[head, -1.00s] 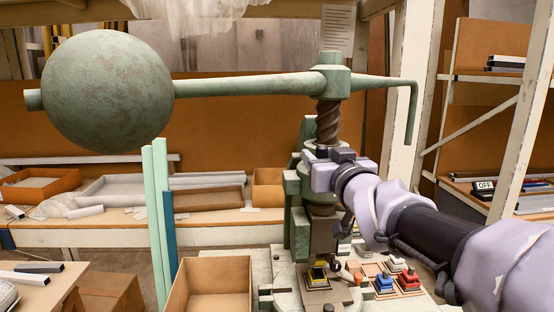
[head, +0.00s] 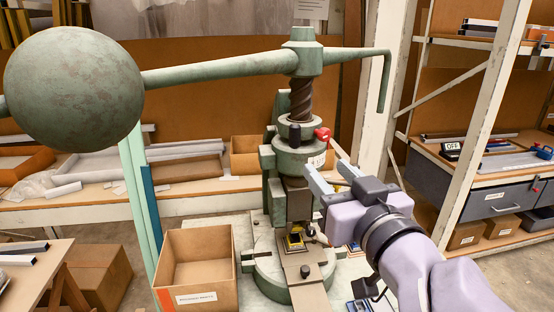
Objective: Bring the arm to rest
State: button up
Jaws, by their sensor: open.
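My gripper (head: 326,168) is in the head view, just right of the press column. Its two fingers are apart, point up and left, and hold nothing. My arm comes in from the lower right. The green fly press (head: 299,158) stands in the middle, with its screw and a long bar carrying a large round weight (head: 73,92) at the left. A small yellow and black piece (head: 295,241) sits under the ram on the press bed. I cannot tell whether the gripper touches the press; a gap seems to show.
An open cardboard box (head: 198,268) stands left of the press base. A blue piece (head: 354,247) shows partly behind my arm. A bench with trays (head: 100,203) runs behind. A shelf rack (head: 485,130) stands at the right. The bar's bent handle (head: 385,80) hangs above my arm.

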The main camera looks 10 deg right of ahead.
jog(key=shift+d, duration=0.1)
jog(key=s+d+f+m+g+h, duration=0.2)
jog(key=f+m+g, duration=0.1)
jog(key=f, duration=0.2)
jog(key=s+d+f+m+g+h, duration=0.2)
jog(key=f+m, duration=0.1)
jog(key=f, duration=0.2)
jog(key=s+a+f+g+y+b, duration=0.1)
jog(key=s+a+f+g+y, duration=0.3)
jog(key=s+a+f+g, duration=0.3)
jog(key=s+a+f, duration=0.3)
jog(key=s, duration=0.1)
jog(key=shift+s+a+f, duration=0.15)
jog(key=shift+s, duration=0.15)
jog(key=shift+o, duration=0.4)
